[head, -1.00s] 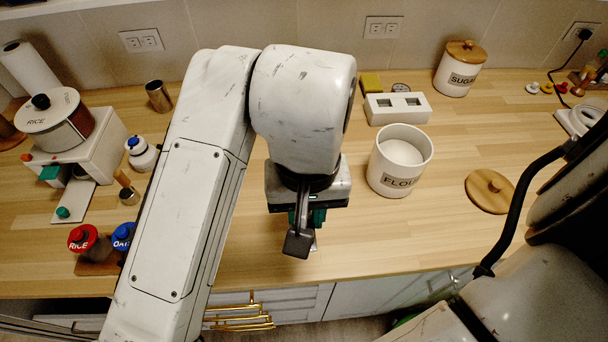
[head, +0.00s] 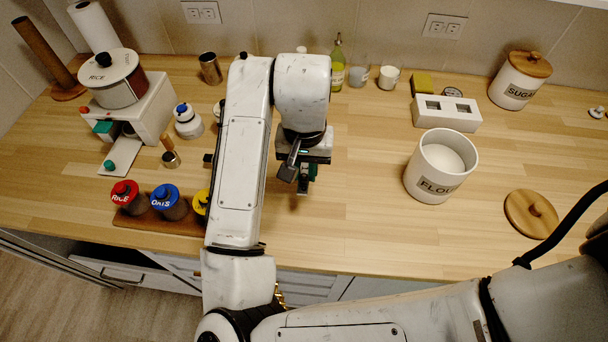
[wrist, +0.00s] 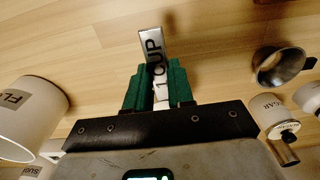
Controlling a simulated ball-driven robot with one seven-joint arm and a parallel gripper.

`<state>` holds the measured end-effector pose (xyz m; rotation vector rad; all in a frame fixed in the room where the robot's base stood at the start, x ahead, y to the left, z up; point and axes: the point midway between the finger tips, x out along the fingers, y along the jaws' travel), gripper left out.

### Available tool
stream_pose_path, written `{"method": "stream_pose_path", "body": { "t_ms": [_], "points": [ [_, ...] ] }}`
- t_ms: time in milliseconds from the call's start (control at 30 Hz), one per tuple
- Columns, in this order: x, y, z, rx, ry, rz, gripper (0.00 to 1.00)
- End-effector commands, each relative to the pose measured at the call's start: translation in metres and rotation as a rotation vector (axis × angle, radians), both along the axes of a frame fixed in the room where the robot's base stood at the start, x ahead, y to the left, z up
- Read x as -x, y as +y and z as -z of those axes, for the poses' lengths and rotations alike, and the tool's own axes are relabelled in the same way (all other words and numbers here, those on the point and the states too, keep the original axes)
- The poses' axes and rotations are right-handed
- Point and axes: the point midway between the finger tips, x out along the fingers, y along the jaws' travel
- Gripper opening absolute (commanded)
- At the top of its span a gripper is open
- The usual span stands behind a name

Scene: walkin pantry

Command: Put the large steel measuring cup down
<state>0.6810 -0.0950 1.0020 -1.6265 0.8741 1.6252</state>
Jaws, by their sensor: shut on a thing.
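My gripper (wrist: 156,88) is shut on the steel handle (wrist: 152,50) of the large measuring cup, which is marked "1 CUP". The handle stands between the green fingers in the wrist view. The cup's bowl cannot be made out in either view. In the head view my gripper (head: 308,180) is over the wooden counter (head: 350,215), left of the flour canister. Its height above the counter is hard to judge.
The open flour canister (head: 441,168) and its wooden lid (head: 531,214) are to the right. Red, blue and yellow-lidded jars (head: 166,200) stand at the front left. A shiny steel bowl shape (wrist: 280,66) lies at the wrist view's right. Counter between gripper and flour canister is clear.

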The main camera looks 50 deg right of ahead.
Motion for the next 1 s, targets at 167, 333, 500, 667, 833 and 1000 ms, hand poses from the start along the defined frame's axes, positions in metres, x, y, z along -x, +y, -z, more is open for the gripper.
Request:
{"method": "stream_pose_path", "body": {
  "t_ms": [167,333,500,667,833,1000],
  "points": [
    [-0.003,-0.001,0.024,-0.001,0.003,-0.003,0.0],
    [-0.003,-0.002,0.035,0.0,0.0,-0.001,0.0],
    [-0.003,-0.002,0.035,0.0,0.0,-0.001,0.0],
    [-0.003,-0.002,0.04,0.001,0.001,-0.001,0.0],
    [-0.003,-0.002,0.038,-0.001,0.001,-0.001,0.39],
    [-0.003,-0.002,0.038,-0.001,0.001,-0.001,0.48]
  ]
}}
